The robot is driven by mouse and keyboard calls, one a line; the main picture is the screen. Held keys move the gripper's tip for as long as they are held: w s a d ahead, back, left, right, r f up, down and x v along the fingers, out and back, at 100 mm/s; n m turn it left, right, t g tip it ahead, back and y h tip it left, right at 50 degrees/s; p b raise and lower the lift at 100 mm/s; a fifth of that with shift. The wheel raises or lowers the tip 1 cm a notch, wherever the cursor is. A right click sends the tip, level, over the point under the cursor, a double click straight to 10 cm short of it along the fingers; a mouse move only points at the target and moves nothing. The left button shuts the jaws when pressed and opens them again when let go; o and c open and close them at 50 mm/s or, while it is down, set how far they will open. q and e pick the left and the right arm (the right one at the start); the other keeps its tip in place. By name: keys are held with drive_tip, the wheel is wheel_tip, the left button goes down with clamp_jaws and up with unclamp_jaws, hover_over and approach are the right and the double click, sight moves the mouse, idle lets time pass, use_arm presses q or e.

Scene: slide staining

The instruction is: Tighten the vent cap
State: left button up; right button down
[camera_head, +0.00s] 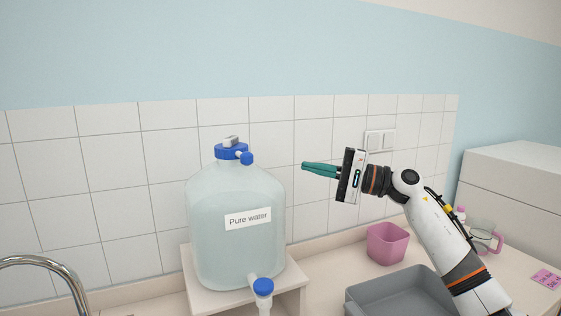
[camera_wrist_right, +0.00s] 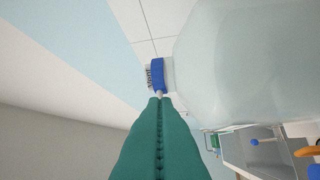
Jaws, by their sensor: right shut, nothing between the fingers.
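A large clear carboy (camera_head: 236,196) labelled "Pure water" stands upright on a white stand. A big blue lid (camera_head: 231,151) with a grey piece on top closes its neck. A small blue vent cap (camera_head: 247,158) sticks out at the lid's right side. My right gripper (camera_head: 304,166) has green fingers, shut and empty, pointing left toward the vent cap with a clear gap between. In the right wrist view the shut fingers (camera_wrist_right: 160,97) point at the blue lid (camera_wrist_right: 157,75); the vent cap cannot be made out there. My left gripper is not in view.
A blue-capped spigot (camera_head: 263,287) sits low on the carboy's front. A grey basin (camera_head: 365,297), a pink container (camera_head: 387,243) and a pink-handled jug (camera_head: 484,237) are on the counter at right. A metal faucet (camera_head: 45,262) curves at left. Space between gripper and carboy is free.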

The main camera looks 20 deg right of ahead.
drive_tip(key=p, duration=0.5)
approach(235, 148)
drive_tip(key=shift+w+a+f, duration=0.1)
drive_tip(key=shift+w+f, duration=0.1)
drive_tip(key=shift+w, duration=0.4)
drive_tip(key=shift+w+f, duration=0.15)
drive_tip(key=shift+w, duration=0.5)
drive_tip(key=shift+s+a+p, duration=0.25)
drive_tip(key=shift+a+p, duration=0.4)
drive_tip(key=shift+p, duration=0.05)
drive_tip(key=shift+s+a+r+p, duration=0.2)
drive_tip(key=shift+s+a+p, duration=0.1)
drive_tip(key=shift+a+p, duration=0.25)
drive_tip(key=shift+s+a, duration=0.1)
drive_tip(key=shift+a, duration=0.15)
drive_tip(key=shift+a+f, duration=0.15)
